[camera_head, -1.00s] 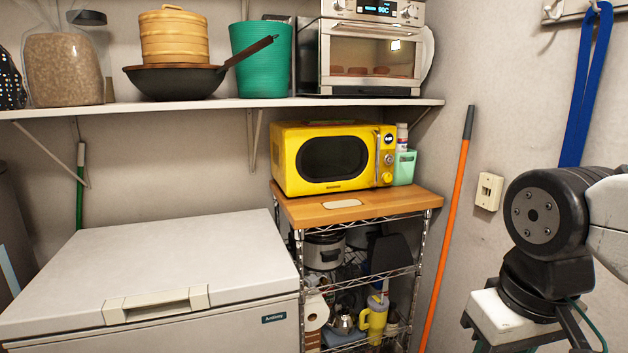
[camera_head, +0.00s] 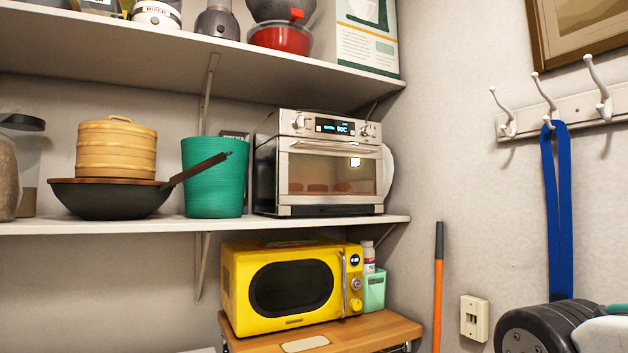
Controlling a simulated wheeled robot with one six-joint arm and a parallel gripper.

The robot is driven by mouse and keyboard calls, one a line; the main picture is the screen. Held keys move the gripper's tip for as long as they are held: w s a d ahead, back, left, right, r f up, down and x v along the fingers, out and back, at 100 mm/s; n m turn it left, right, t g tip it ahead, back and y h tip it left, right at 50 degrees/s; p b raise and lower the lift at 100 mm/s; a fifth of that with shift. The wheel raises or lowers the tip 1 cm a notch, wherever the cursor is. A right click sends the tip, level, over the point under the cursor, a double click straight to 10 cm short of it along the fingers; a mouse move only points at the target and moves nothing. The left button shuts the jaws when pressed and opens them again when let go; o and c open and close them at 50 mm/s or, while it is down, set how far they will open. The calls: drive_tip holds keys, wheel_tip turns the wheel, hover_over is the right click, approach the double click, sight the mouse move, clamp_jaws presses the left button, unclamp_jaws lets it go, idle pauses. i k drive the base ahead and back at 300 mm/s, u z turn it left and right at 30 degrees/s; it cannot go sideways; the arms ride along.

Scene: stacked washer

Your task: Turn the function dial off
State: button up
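A silver countertop oven (camera_head: 331,145) stands on the middle shelf with its glass door closed. Its lit display (camera_head: 334,126) sits between a left knob (camera_head: 299,122) and a right knob (camera_head: 367,130). Several reddish-brown items show dimly behind the glass. A yellow microwave (camera_head: 240,300) stands below, with an upper dial (camera_head: 355,284) and a lower dial (camera_head: 356,305) on its right side. No label is readable, so I cannot tell which is the function dial or how it is set.
The middle shelf (camera_head: 300,225) also holds a green bin (camera_head: 213,178) and a wok (camera_head: 110,197) with its handle pointing toward the oven. An orange pole (camera_head: 438,295) leans on the right wall. A blue strap (camera_head: 557,215) hangs from a hook.

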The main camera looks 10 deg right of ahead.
sight(300, 122)
drive_tip(key=k, duration=0.65)
drive_tip(key=z, duration=0.5)
drive_tip(key=i, duration=1.65)
drive_tip(key=u, duration=0.45)
